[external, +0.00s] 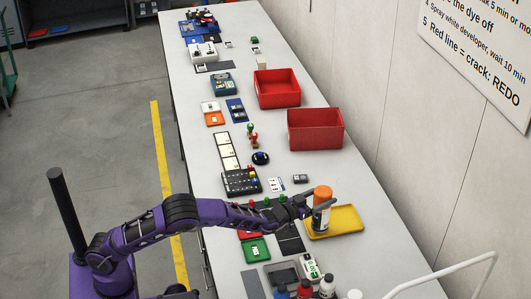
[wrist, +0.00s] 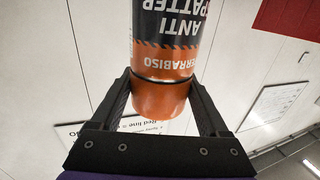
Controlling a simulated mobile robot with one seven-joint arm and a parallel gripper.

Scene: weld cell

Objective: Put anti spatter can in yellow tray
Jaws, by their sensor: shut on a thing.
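The anti spatter can (external: 321,214) has an orange cap, a dark band and a paler lower part. It is upright in the external view, over the left part of the yellow tray (external: 347,220). I cannot tell whether its base touches the tray. My gripper (external: 313,207) is shut on the can. In the wrist view the can (wrist: 164,62) shows upside-down lettering, and my gripper's fingers (wrist: 160,95) are on both sides of its orange end. The yellow tray is not seen in the wrist view.
Two red bins (external: 315,130) (external: 278,90) stand farther back on the long table (external: 200,165). Bottles (external: 327,287) stand at the near end. A green tray (external: 256,249) and a dark mat (external: 290,240) lie left of the yellow tray. A wall runs along the right.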

